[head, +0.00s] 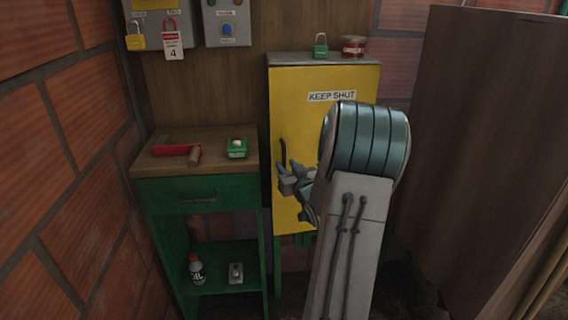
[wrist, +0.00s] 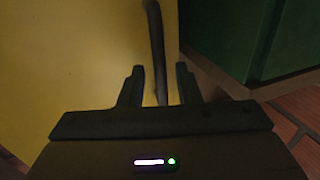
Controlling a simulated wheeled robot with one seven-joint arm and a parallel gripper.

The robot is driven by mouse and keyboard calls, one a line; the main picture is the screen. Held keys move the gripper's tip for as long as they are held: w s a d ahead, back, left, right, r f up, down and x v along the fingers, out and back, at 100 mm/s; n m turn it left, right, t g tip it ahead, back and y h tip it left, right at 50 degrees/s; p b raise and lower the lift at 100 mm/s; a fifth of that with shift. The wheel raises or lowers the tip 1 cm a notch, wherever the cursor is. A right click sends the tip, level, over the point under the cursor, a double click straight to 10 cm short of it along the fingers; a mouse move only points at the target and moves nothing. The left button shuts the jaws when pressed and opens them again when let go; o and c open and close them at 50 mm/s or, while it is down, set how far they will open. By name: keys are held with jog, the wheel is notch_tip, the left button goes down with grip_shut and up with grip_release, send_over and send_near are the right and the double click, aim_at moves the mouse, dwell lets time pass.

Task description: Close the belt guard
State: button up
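The belt guard (head: 325,84) is a yellow panel labelled "KEEP SHUT", under a grey top. It looks flush or nearly flush with its housing, but my arm hides much of its right and lower parts, so I cannot tell if it is fully shut. A dark bar handle (head: 283,157) runs upright near its left edge. In the wrist view the handle (wrist: 156,45) runs down between my open fingers (wrist: 160,85), with the yellow panel (wrist: 75,60) behind. My gripper (head: 284,178) is at the lower part of the handle; contact is unclear.
A green padlock (head: 320,46) and a red tin (head: 353,46) sit on the grey top. A brown panel (head: 475,130) stands at right.

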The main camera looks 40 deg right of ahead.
jog(key=shift+x, duration=1.4)
jog(key=shift+c, duration=0.2)
